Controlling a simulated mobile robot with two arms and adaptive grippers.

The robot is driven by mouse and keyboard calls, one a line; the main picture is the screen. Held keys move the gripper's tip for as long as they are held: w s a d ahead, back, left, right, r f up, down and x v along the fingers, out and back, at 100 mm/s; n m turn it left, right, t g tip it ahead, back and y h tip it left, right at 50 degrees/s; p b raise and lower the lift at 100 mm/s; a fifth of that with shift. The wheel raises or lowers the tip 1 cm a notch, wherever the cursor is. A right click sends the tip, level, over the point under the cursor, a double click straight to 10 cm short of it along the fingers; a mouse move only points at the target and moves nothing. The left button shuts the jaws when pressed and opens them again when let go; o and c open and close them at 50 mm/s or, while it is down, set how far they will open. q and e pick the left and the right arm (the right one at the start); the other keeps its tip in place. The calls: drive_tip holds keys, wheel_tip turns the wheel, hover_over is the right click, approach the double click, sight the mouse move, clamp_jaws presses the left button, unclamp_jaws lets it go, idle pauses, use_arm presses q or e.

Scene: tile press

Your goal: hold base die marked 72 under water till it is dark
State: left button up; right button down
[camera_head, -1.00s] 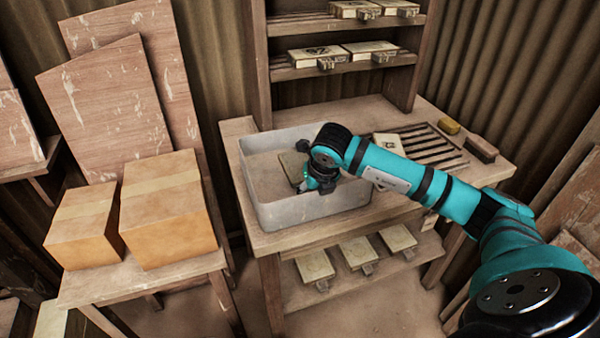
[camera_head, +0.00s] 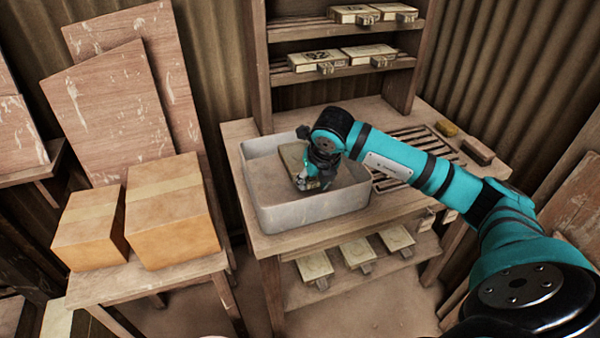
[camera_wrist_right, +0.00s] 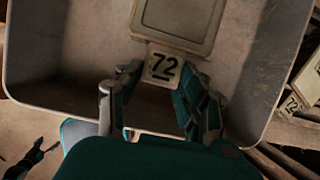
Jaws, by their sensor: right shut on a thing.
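The base die marked 72 (camera_wrist_right: 178,20) is a pale slab with a raised rim. Its tag (camera_wrist_right: 163,66) reads 72 and sits between the fingers of my right gripper (camera_wrist_right: 158,84), which is shut on it. In the head view the die (camera_head: 292,158) looks tan-brown and is inside the grey basin (camera_head: 310,212), partly hidden by my right gripper (camera_head: 318,172). The water surface is hard to make out, so I cannot tell whether the die is under it.
Right of the basin is a slatted rack (camera_head: 388,182), partly behind my arm. Another die (camera_wrist_right: 308,85), its tag seemingly 72, lies there. A yellow sponge (camera_head: 447,128) and a brown block (camera_head: 478,151) are beyond. Shelves above and below hold more dies. Cardboard boxes (camera_head: 170,212) stand left.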

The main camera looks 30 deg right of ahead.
drive_tip(key=shift+r+p, duration=1.95)
drive_tip(key=shift+r, duration=1.85)
wheel_tip(320, 180, up, 4)
drive_tip(key=shift+p, duration=1.05)
